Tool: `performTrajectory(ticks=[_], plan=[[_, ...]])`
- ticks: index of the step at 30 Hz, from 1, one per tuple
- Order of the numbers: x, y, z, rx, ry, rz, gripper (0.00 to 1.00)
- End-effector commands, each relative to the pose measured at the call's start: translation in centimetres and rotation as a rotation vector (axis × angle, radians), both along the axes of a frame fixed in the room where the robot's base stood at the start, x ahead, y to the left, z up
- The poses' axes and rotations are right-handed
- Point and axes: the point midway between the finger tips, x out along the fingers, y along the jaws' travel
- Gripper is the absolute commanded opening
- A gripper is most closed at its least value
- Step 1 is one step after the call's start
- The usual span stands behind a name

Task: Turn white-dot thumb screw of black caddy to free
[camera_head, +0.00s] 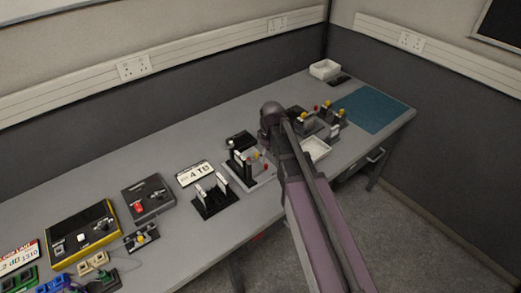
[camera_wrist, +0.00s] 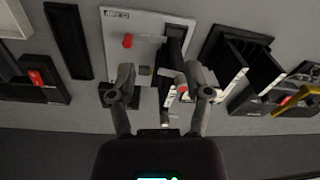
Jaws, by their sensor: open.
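My gripper (camera_wrist: 160,75) is open and empty in the wrist view, its two fingers spread over a light plate (camera_wrist: 146,22). The plate carries a red knob (camera_wrist: 127,41) and a dark upright fixture (camera_wrist: 174,48). A small red part (camera_wrist: 181,84) and pale strips show close to the right finger; contact cannot be told. A black slotted holder (camera_wrist: 236,50) with upright dividers stands right of the plate; it also shows in the head view (camera_head: 215,205). Which part is the black caddy is unclear, and no white-dot screw can be made out. My arm hides the gripper in the head view.
A yellow-edged panel (camera_head: 83,231) and a grey box (camera_head: 147,196) lie to the left. A blue mat (camera_head: 375,110) covers the far right end. Clear bench runs along the wall.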

Motion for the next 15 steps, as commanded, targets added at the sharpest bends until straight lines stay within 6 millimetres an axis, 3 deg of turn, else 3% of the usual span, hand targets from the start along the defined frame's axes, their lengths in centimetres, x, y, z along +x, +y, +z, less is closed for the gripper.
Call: performTrajectory(ticks=[15], plan=[[-5.3,-4.0,-4.1,0.024,0.027,-0.301,0.64]])
